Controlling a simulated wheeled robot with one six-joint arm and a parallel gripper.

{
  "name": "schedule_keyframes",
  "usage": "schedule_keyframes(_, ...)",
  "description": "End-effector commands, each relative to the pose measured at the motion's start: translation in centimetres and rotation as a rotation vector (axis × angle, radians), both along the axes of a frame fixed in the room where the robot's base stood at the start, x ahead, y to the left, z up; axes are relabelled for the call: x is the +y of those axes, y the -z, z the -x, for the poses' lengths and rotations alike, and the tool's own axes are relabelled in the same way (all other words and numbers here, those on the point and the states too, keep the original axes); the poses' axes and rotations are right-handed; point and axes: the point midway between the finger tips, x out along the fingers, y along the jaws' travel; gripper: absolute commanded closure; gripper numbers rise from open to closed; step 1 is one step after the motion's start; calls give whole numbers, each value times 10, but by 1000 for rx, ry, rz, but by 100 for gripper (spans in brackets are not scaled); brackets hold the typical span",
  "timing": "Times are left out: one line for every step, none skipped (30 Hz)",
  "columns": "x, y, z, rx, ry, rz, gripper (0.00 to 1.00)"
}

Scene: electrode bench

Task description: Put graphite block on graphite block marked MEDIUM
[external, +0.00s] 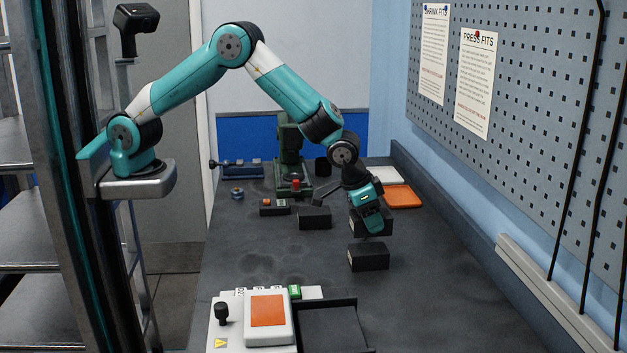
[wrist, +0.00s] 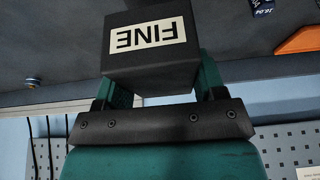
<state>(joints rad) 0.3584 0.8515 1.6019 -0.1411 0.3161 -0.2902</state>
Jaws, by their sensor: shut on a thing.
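My gripper (external: 370,210) is shut on a dark graphite block (external: 384,222), held over the right part of the bench. In the wrist view, the held block (wrist: 150,65) shows a white label reading FINE, upside down, between the teal fingers (wrist: 160,88). Another dark block (external: 369,257) lies on the bench just below the held one in the picture; a narrow gap shows between them. A third dark block (external: 315,218) lies further left. No label is readable on these two, so I cannot tell which is marked MEDIUM.
An orange tray (external: 404,196) and a white tray (external: 386,175) lie behind my gripper. A green press (external: 290,150) stands at the back. A device with an orange pad (external: 268,310) and a black tray (external: 335,329) are at the front.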

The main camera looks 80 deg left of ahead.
Motion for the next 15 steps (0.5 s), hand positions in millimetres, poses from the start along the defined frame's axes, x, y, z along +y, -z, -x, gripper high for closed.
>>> schedule_keyframes(0, 2, -1, -3, 0, 1, 74)
schedule_keyframes(0, 4, -1, -3, -1, 1, 74)
schedule_keyframes(0, 7, -1, -2, 0, 0, 74)
schedule_keyframes(0, 11, 0, -1, 0, 0, 74)
schedule_keyframes(0, 15, 0, 0, 0, 0, 74)
schedule_keyframes(0, 20, 0, 0, 0, 0, 74)
schedule_keyframes(0, 25, 0, 1, 0, -1, 74)
schedule_keyframes(0, 29, 0, 0, 0, -1, 74)
schedule_keyframes(0, 35, 0, 0, 1, 0, 74)
schedule_keyframes(0, 38, 0, -1, 0, 0, 74)
schedule_keyframes(0, 40, -1, -2, 0, 0, 74)
schedule_keyframes(0, 42, -1, -3, 0, 0, 74)
schedule_keyframes(0, 43, -1, -4, 0, 1, 74)
schedule_keyframes(0, 44, -1, -4, 0, 1, 74)
schedule_keyframes(0, 44, -1, -4, 0, 1, 74)
